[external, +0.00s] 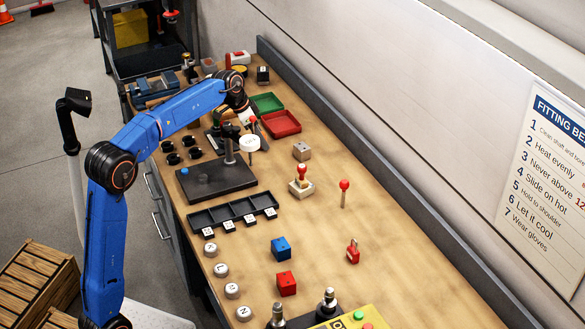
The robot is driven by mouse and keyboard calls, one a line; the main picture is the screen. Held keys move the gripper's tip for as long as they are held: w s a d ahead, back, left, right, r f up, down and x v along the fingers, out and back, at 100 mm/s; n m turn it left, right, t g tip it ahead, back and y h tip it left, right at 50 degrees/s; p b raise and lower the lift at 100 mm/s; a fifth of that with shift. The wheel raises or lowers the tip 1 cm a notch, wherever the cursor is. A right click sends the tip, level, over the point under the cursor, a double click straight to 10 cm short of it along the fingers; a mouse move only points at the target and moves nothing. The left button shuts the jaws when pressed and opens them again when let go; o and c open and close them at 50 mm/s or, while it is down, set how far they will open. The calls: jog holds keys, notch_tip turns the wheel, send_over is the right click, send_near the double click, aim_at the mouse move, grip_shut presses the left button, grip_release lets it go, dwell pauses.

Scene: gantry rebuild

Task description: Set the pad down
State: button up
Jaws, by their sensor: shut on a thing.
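My gripper (250,122) is at the end of the blue arm, over the far half of the wooden bench. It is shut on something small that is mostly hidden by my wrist. A bit of red shows at the fingers; I cannot make out the pad's shape. Just below in the picture is a stand with a dark flat base (216,184), an upright post (229,151) and a white round dial-like disc (250,143). I cannot tell whether the held thing touches anything.
A red tray (281,123) and a green tray (267,103) lie beyond my gripper. A black divided tray (232,210), a red-knobbed block (301,187) and a red-topped pin (344,190) stand nearer. The bench's right side (395,290) is mostly bare.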

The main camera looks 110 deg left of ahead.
jog(key=shift+f, duration=0.15)
jog(key=o, duration=1.1)
jog(key=v, duration=1.2)
jog(key=shift+d, duration=0.1)
